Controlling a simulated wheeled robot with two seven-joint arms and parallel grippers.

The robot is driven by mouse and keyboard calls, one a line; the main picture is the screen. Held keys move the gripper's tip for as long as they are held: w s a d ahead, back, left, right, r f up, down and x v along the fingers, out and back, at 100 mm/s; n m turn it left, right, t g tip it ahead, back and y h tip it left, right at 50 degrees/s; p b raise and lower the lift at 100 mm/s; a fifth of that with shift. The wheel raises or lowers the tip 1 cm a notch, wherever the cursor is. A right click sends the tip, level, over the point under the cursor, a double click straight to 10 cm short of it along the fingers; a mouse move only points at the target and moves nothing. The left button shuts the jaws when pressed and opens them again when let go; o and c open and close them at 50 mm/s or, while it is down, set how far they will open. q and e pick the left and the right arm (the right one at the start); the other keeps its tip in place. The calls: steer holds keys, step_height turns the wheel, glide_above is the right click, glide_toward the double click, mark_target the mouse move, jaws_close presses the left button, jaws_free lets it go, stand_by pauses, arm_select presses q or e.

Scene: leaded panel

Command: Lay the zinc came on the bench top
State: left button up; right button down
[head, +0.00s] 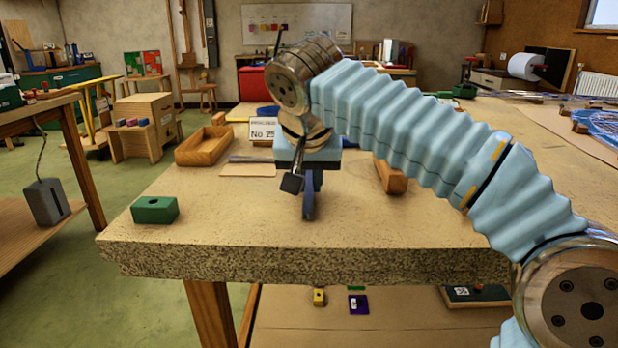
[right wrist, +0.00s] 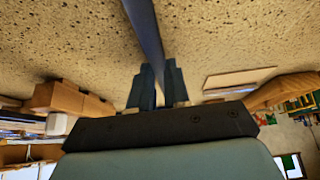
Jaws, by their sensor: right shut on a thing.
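My right gripper (head: 308,192) points down over the near middle of the bench top (head: 220,215). In the right wrist view its two fingers (right wrist: 157,88) are closed on a long, narrow, dark blue-grey bar, the zinc came (right wrist: 145,28). The came runs from between the fingers to the top edge of that view, with the speckled bench top behind it. In the head view the came cannot be told clearly from the fingers. I cannot tell whether it touches the bench. My left gripper is in neither view.
A green block (head: 155,210) sits at the bench's left front corner. A wooden tray (head: 203,146), a flat tan piece (head: 248,170) and a sign (head: 263,130) stand behind it. A wooden block (head: 391,177) lies right of the gripper. The front middle of the bench is bare.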

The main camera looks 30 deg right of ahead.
steer(key=shift+f, duration=0.15)
steer(key=c, duration=1)
jaws_free()
steer(key=o, duration=0.8)
